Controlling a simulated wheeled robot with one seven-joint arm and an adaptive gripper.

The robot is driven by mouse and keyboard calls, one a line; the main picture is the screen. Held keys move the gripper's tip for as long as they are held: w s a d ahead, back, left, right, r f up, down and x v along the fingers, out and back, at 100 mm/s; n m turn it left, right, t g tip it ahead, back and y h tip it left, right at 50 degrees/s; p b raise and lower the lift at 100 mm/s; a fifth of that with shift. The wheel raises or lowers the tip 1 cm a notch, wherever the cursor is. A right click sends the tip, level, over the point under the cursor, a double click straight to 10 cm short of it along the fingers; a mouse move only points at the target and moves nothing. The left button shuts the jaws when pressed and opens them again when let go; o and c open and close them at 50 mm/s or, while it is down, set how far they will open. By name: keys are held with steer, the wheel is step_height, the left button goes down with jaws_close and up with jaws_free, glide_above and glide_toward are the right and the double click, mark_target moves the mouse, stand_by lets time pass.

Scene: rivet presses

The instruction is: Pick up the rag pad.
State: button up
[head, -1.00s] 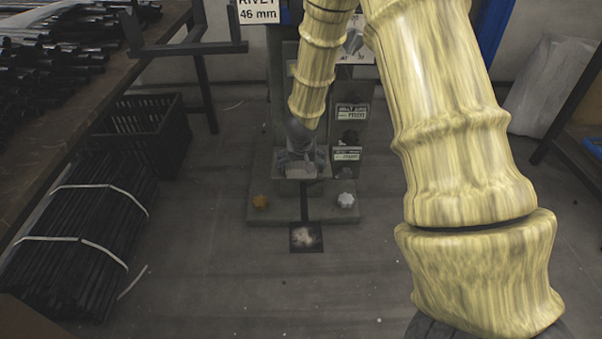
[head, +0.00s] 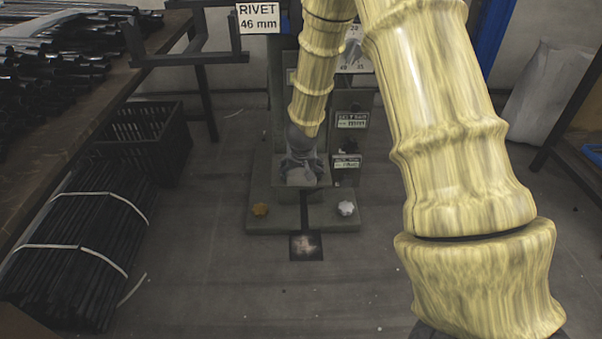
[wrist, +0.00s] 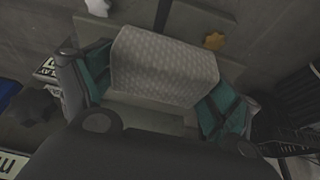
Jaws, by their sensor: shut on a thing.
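The rag pad (wrist: 163,67) is a light grey, dimpled rectangular pad. In the wrist view it sits between the two green-faced fingers of my gripper (wrist: 160,95), which are shut on it at its left and right sides. In the head view the pad (head: 301,177) shows as a small pale patch at the end of my gripper (head: 301,168), in front of the press column. My arm hides part of the press behind it. From these views I cannot tell whether the pad is clear of the surface below.
A dark foot plate (head: 306,246) lies in front. A black crate (head: 140,130) and strapped dark rods (head: 75,245) stand at left. The floor in front is clear.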

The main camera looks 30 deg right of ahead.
mark_target(302, 171)
steer(key=shift+r+p, duration=1.15)
steer(key=shift+r, duration=0.4)
steer(key=shift+s+r, duration=0.1)
steer(key=shift+r, duration=0.05)
steer(key=s+a+r+p, duration=0.1)
steer(key=s+a+p, duration=0.2)
steer(key=s, duration=1.2)
steer(key=shift+s+a+p, duration=0.2)
steer(key=shift+a+p, duration=0.2)
steer(key=shift+r, duration=0.1)
